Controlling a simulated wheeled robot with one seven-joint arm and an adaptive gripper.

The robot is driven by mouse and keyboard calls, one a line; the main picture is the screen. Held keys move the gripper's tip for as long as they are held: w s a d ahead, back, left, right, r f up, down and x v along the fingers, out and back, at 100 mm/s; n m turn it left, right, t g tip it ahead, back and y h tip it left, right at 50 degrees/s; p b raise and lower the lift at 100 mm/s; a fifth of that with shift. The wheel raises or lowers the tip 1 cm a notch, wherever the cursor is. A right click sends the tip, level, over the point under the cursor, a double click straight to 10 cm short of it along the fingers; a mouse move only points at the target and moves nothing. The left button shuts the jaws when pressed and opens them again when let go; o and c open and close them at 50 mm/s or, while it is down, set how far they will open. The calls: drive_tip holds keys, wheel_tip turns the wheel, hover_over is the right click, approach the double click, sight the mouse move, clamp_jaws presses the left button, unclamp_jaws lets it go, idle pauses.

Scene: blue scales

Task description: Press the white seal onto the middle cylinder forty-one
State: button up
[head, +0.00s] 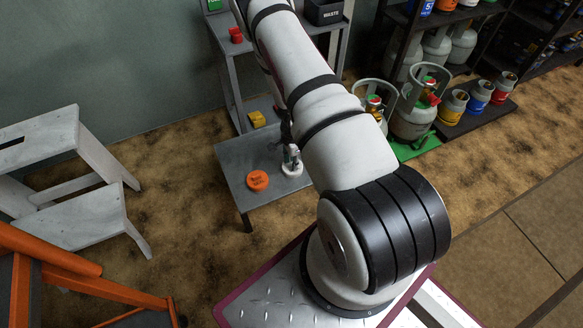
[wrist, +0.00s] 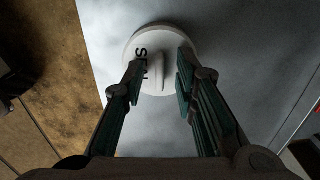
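The white seal (head: 292,169) lies flat on the low grey table (head: 236,160). In the wrist view the seal (wrist: 150,42) is a round disc with dark lettering and a raised grip across its middle. My gripper (wrist: 160,82) is over the seal with its fingers apart, one on each side of the raised grip. I see a gap between the fingers and the grip. In the head view my gripper (head: 290,153) is partly hidden by my arm. Grey gas cylinders (head: 411,118) stand on a green mat at the right; I cannot read number forty-one on any.
An orange disc (head: 258,181) lies left of the seal. Yellow (head: 453,107), blue (head: 478,96) and red (head: 502,88) canisters stand right. A white step stool (head: 75,185) stands left.

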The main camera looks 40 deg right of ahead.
clamp_jaws()
drive_tip(key=shift+r, duration=0.1)
drive_tip(key=shift+r+p, duration=1.2)
drive_tip(key=shift+r, duration=0.7)
